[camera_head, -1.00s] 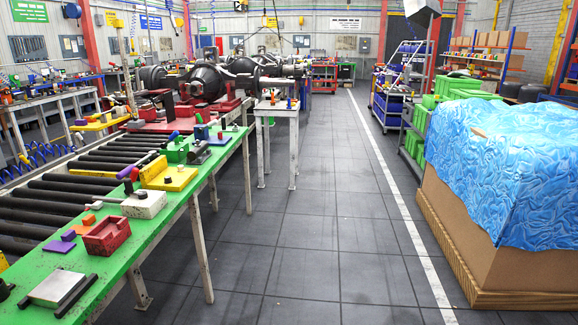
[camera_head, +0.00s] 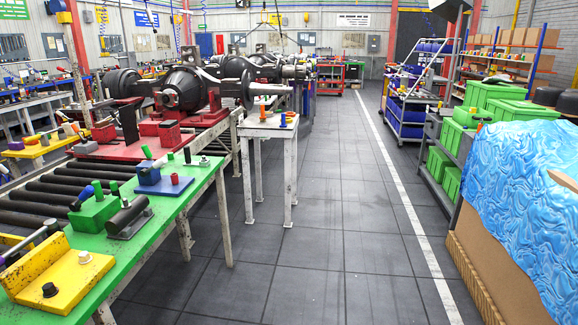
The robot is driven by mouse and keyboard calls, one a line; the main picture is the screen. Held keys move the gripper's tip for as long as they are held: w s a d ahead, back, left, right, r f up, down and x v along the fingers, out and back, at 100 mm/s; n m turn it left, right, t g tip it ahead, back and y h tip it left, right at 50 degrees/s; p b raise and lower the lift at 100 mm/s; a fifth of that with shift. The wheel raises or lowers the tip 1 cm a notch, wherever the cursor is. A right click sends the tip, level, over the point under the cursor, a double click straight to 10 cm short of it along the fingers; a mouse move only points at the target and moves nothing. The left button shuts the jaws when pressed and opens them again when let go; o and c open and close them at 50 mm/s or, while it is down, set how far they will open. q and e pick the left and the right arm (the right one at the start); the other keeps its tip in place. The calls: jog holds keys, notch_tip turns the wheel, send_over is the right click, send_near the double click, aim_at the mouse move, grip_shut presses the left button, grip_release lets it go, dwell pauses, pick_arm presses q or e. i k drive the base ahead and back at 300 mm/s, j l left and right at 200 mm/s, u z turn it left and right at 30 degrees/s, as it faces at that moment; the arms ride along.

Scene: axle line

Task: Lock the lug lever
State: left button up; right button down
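Neither of my grippers shows in the head view. I cannot tell for certain which part is the lug lever. Several fixtures with levers and handles stand on the long green-topped bench (camera_head: 150,245) at the left.
Black rollers (camera_head: 60,190) run along the bench's left side. A small white table (camera_head: 266,128) stands past the bench. The grey floor aisle (camera_head: 310,240) is clear. A blue-wrapped carton (camera_head: 520,180) and shelving with green bins (camera_head: 440,165) line the right.

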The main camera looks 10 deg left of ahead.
aim_at(146, 151)
jog(key=i+u, duration=0.3)
jog(key=i, duration=0.15)
jog(key=i+l+u, duration=0.3)
jog(key=i, duration=0.15)
jog(key=i+l+u, duration=0.3)
jog(key=i, duration=0.15)
jog(key=i+l+u, duration=0.1)
jog(key=i+u, duration=0.2)
jog(key=u, duration=0.15)
jog(key=i+l+u, duration=0.25)
jog(key=u, duration=0.2)
jog(key=i+l+u, duration=0.25)
jog(key=u, duration=0.15)
jog(key=i+l+u, duration=0.2)
jog(key=l+u, duration=0.35)
jog(key=i+l+u, duration=0.1)
jog(key=l, duration=0.25)
